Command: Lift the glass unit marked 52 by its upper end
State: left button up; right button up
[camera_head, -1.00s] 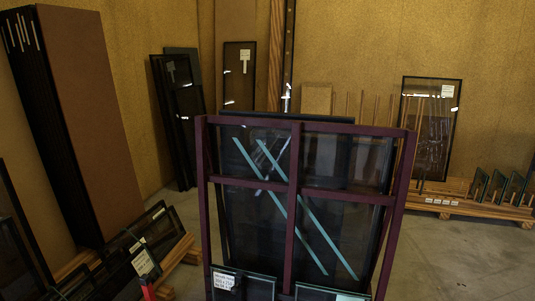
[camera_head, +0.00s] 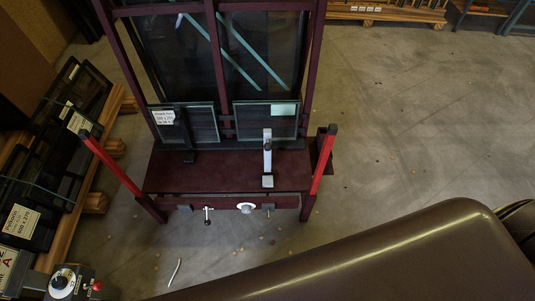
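A dark red glass frame rack (camera_head: 213,70) stands upright in the upper middle. Two small dark-framed glass units lean on its lower part, a left one (camera_head: 202,125) and a right one (camera_head: 262,122). The left one has a white printed label (camera_head: 164,118) and the right one a pale green label (camera_head: 284,109). The print is too small to read, so I cannot tell which unit is marked 52. Larger glass panes with pale diagonal strips stand behind them. I see neither gripper.
A dark red ledge (camera_head: 225,172) with a grey upright clamp (camera_head: 267,160) fronts the rack. Red-topped posts stand left (camera_head: 108,162) and right (camera_head: 324,160). Framed panes on a wooden rack (camera_head: 97,200) line the left. A control box (camera_head: 66,284) sits lower left. The concrete floor at right (camera_head: 410,120) is clear.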

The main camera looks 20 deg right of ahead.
aim_at(283, 116)
jog(key=i+l+u, duration=0.15)
jog(key=l+u, duration=0.2)
jog(key=l, duration=0.4)
jog(key=l+u, duration=0.35)
jog(key=l, duration=0.35)
jog(key=i+l, duration=0.05)
